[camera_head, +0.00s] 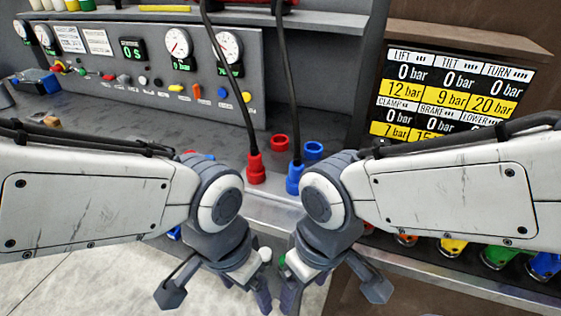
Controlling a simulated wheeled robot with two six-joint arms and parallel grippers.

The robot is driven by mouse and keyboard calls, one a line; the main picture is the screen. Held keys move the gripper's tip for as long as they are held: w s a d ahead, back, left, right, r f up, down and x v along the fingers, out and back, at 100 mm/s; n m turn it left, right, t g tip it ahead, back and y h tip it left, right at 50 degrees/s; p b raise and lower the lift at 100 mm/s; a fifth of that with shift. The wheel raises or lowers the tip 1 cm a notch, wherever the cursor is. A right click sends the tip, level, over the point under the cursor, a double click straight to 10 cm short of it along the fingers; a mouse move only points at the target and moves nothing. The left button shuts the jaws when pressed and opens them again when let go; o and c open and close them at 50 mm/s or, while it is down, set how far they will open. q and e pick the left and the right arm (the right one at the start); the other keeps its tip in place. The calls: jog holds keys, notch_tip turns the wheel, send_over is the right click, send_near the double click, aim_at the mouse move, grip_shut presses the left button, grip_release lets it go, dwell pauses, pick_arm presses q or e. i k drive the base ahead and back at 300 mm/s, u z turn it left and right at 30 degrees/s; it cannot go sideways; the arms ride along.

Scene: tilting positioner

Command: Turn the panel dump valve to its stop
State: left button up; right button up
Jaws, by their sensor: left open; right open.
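The grey control panel (110,75) stands at the back left, with a row of small coloured knobs and levers. Among them are a yellow lever (177,88), an orange lever (197,92), a blue knob (222,93) and a yellow knob (246,97). I cannot tell which one is the dump valve. My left gripper (216,290) is open and points down, low in front of the bench, well away from the panel. My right gripper (333,290) is open beside it, also pointing down and away from the panel. I see nothing between the fingers of either.
A red hose plug (256,168) and a blue hose plug (294,177) stand at the bench front, their black hoses hanging before the panel. Red (280,143) and blue (313,150) sockets sit behind. A pressure display (455,95) is at right. Coloured couplings (453,246) line the lower right.

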aim_at(109, 78)
jog(key=u, duration=0.45)
jog(key=k, duration=0.5)
jog(key=u, duration=1.25)
jog(key=i, duration=0.4)
jog(key=u, duration=0.7)
jog(key=i, duration=1.7)
jog(key=z, duration=0.35)
jog(key=i, duration=0.95)
jog(key=z, duration=1.25)
jog(key=i, duration=0.6)
jog(key=z, duration=0.4)
